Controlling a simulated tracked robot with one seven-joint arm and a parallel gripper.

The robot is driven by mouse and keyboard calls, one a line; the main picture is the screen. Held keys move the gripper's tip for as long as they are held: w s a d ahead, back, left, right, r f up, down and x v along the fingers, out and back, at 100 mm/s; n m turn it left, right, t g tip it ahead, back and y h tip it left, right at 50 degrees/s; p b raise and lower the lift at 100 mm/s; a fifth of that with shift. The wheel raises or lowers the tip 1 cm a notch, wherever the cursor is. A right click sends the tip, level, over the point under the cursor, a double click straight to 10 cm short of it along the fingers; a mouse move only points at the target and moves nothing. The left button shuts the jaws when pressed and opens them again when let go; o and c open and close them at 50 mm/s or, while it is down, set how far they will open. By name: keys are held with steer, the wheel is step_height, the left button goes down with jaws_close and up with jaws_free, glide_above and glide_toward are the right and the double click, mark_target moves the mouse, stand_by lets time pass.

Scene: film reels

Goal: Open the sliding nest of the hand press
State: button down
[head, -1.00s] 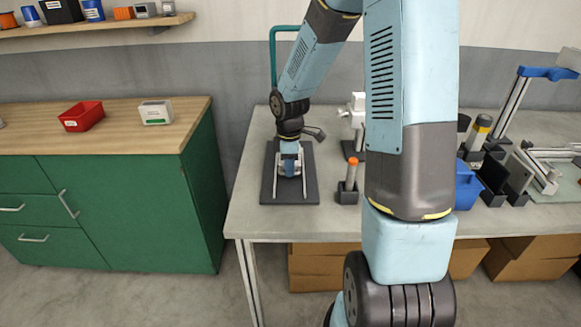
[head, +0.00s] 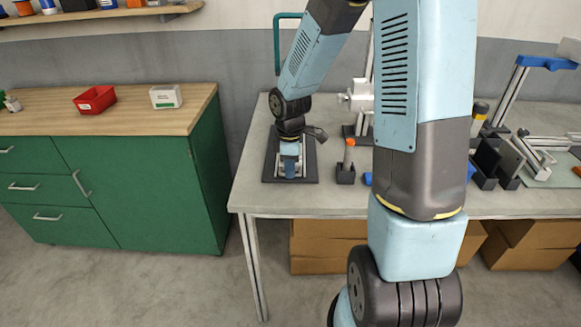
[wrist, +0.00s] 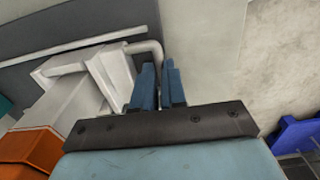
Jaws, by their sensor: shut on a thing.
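The hand press stands at the left end of the grey table, with a dark base plate (head: 312,174) and a teal bent bar (head: 276,45) behind it. Pale rails lie along the plate. My gripper (head: 290,172) points down over the plate near its front edge and hides most of the nest. In the wrist view, the pale grey nest (wrist: 118,75) has a bent bar handle (wrist: 148,46). My two blue fingers (wrist: 158,85) are shut on that bar, one on each side of it.
A block with an orange-topped tool (head: 346,172) stands right of the plate. My arm hides part of the table. Orange (wrist: 28,150) and blue (wrist: 295,132) things show in the wrist view.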

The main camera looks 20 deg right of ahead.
steer(key=c, duration=1.2)
jaws_free()
steer(key=shift+r, duration=0.1)
step_height(320, 180, up, 14)
steer(key=shift+f, duration=0.25)
steer(key=s+d+r+m+t, duration=0.1)
steer(key=s+r+m+t, duration=0.1)
steer(key=s+r+m, duration=0.2)
steer(key=s+d+r+m+t, duration=0.1)
steer(key=s+r+m, duration=0.4)
steer(key=s, duration=0.4)
steer(key=s+d+r+m+t, duration=0.2)
steer(key=s+r+m, duration=0.2)
steer(key=s, duration=0.3)
steer(key=shift+s+d+r+m+t, duration=0.1)
steer(key=shift+s+r+m+t, duration=0.2)
steer(key=shift+m, duration=0.4)
